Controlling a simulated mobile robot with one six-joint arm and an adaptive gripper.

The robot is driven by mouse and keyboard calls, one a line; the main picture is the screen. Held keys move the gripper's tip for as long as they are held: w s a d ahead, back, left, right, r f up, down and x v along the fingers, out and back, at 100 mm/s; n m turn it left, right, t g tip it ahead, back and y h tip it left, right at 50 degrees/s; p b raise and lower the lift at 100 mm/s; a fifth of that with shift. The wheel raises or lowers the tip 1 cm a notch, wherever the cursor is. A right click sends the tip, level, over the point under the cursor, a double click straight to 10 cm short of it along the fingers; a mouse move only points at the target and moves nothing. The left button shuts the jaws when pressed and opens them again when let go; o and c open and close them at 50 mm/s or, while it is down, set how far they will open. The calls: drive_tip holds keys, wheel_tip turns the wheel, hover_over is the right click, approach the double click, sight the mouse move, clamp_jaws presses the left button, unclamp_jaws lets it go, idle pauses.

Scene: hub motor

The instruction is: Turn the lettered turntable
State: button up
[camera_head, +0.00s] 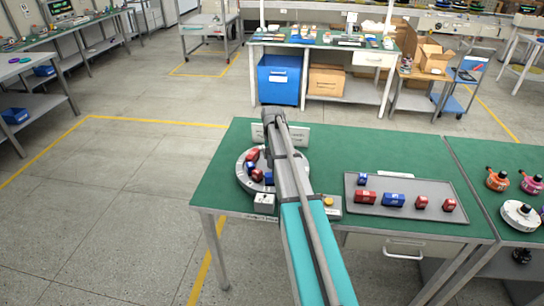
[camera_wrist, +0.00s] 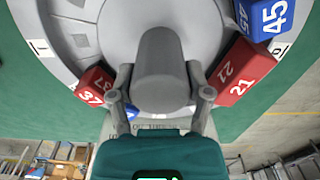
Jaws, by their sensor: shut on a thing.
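The turntable (camera_head: 243,181) is a round light-grey disc on the green table, partly hidden by my arm in the head view.
A grey tray (camera_head: 430,185) with several red and blue blocks lies right of the turntable. A small white box (camera_head: 264,201) and a yellow button (camera_head: 329,201) stand near the front edge. A sign (camera_head: 297,134) stands behind. Orange and pink parts (camera_head: 497,180) sit on the right table.

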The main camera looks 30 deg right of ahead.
drive_tip(key=shift+s+a, duration=0.2)
drive_tip(key=o, duration=1.3)
drive_tip(key=shift+o, duration=0.2)
drive_tip(key=shift+d, duration=0.1)
drive_tip(key=shift+w+r, duration=0.1)
